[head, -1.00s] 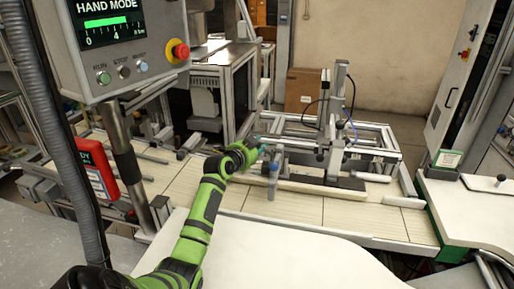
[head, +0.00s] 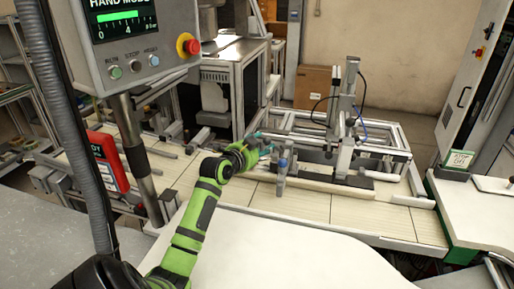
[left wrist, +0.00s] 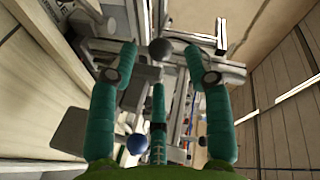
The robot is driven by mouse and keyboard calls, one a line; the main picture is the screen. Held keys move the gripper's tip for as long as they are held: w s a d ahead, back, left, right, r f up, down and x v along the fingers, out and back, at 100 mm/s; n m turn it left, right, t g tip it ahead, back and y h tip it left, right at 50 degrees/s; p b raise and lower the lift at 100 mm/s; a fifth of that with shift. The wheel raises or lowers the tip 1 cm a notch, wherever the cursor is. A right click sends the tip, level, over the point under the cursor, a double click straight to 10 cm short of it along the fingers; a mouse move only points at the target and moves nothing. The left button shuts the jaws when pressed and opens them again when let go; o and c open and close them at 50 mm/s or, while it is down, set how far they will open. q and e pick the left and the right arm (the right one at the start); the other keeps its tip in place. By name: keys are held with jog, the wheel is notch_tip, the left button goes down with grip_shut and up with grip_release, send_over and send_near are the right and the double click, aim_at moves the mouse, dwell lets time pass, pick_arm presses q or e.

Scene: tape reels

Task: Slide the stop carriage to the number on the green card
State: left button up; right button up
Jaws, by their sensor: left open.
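A small upright grey post with a blue top (head: 282,165), probably the stop carriage, stands at the long pale rail (head: 318,186) on the bench. A card with a green surround (head: 460,159) stands at the right; its writing is too small to read surely. My left gripper (head: 266,146) reaches over the bench, just left of and behind the blue-topped post. In the left wrist view its teal fingers (left wrist: 160,62) are spread. A dark round knob (left wrist: 160,50) shows between the fingertips, and a blue knob (left wrist: 137,145) lower down. I cannot tell whether any finger touches. My right gripper is not in view.
A metal frame with a tall upright column (head: 346,120) stands behind the rail, right of my gripper. A control panel (head: 135,45) on a post and a red box (head: 108,160) are at the left. The white front worktop (head: 270,250) is clear.

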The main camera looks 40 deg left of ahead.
pick_arm(q)
jog(key=shift+v, duration=1.25)
jog(key=shift+w, duration=0.1)
